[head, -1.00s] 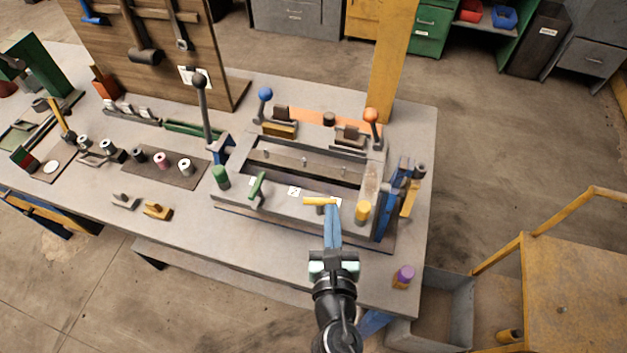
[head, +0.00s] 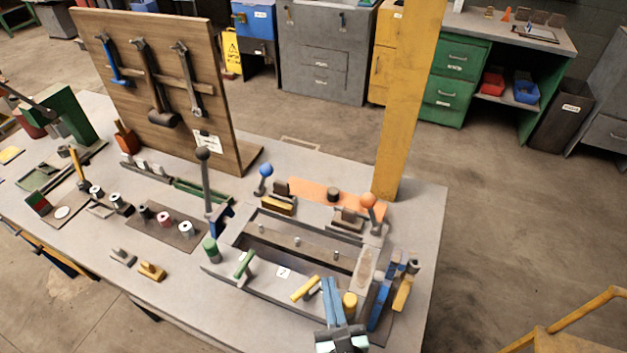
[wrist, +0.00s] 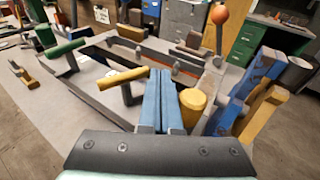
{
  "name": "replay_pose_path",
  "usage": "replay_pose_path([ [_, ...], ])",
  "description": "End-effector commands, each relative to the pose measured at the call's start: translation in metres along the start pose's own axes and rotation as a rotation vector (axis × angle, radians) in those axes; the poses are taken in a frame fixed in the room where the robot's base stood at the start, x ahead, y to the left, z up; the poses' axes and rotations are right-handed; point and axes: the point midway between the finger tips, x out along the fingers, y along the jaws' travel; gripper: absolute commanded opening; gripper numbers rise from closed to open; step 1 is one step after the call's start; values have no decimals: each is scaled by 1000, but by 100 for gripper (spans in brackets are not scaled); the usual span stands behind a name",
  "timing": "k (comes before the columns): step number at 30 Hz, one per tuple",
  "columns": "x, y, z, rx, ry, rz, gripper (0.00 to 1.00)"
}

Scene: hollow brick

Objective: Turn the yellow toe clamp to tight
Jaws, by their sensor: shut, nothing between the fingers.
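The yellow toe clamp (head: 305,288) is a short yellow bar handle on a grey post, at the front of the grey fixture frame. In the head view its bar slants up to the right. It also shows in the wrist view (wrist: 122,79), left of my fingers. My gripper (head: 331,284) is shut and empty, its blue fingers (wrist: 160,92) side by side. The fingertips are close against the right end of the yellow bar; I cannot tell whether they touch. A yellow round knob (head: 349,305) stands just right of the fingers.
A green bar clamp (head: 244,264) and green knob (head: 210,250) sit left on the frame. Levers with an orange ball (head: 368,200) and a blue ball (head: 265,170) rise behind. Blue and yellow blocks (wrist: 243,95) stand close on the right. A yellow post (head: 405,110) rises beyond.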

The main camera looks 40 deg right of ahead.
Motion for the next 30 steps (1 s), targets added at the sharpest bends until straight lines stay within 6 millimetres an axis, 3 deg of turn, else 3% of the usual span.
replay_pose_path([
  [30, 11, 0, 2, 1, 0, -7, 0],
])
